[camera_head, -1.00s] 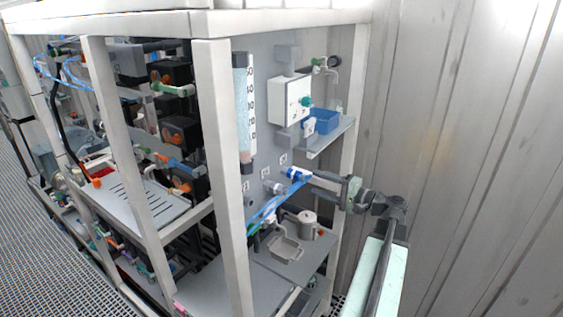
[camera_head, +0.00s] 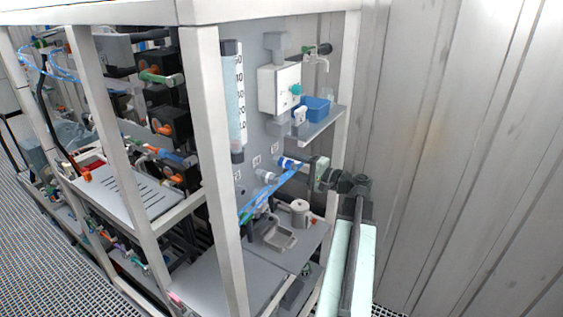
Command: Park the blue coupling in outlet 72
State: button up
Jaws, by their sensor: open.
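The blue coupling (camera_head: 288,162) has a white band and sits against the grey panel, at the rightmost of the small-labelled outlets. A blue hose (camera_head: 272,190) slopes down to the left from it. My gripper (camera_head: 307,168) is open, just right of the coupling at its outer end. I cannot tell whether the fingers touch it. A pale outlet stub (camera_head: 265,175) sticks out to the left of the coupling. The small number labels (camera_head: 256,161) above the outlets are too small to read, so I cannot tell which is 72.
A white frame post (camera_head: 222,160) stands in front of the panel at left. A shelf with a blue bin (camera_head: 317,108) is above the coupling. A grey tray (camera_head: 275,234) and a pale canister (camera_head: 300,212) are below. A corrugated wall (camera_head: 450,150) closes the right side.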

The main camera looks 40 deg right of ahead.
jog(key=shift+w+a, duration=0.1)
jog(key=shift+w, duration=0.35)
jog(key=shift+c, duration=0.2)
dwell(0.5)
grip_shut()
jog(key=shift+s, duration=0.1)
jog(key=shift+v, duration=2.95)
